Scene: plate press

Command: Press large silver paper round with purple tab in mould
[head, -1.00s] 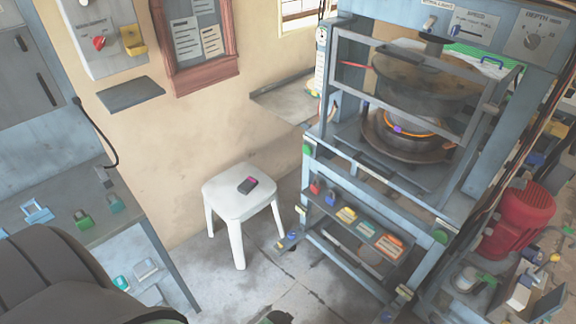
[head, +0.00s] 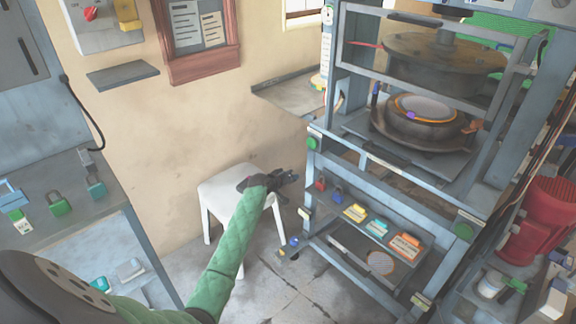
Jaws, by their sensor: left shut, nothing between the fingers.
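A silver paper round (head: 428,105) lies in the round mould (head: 425,130), with an orange ring around it. Its purple tab (head: 411,115) sticks out at the near edge. The mould stands on the lower plate of the blue-grey press, under the dark upper platen (head: 440,68), with a gap between them. My left gripper (head: 292,177) is shut and empty. It is over the white stool's right edge, left of the press frame and well apart from the mould. My right gripper is out of view.
A barred guard frame (head: 358,67) crosses the press front. The white stool (head: 213,190) is partly hidden by my arm. A red motor (head: 540,215) stands at right. Floor between stool and press is narrow.

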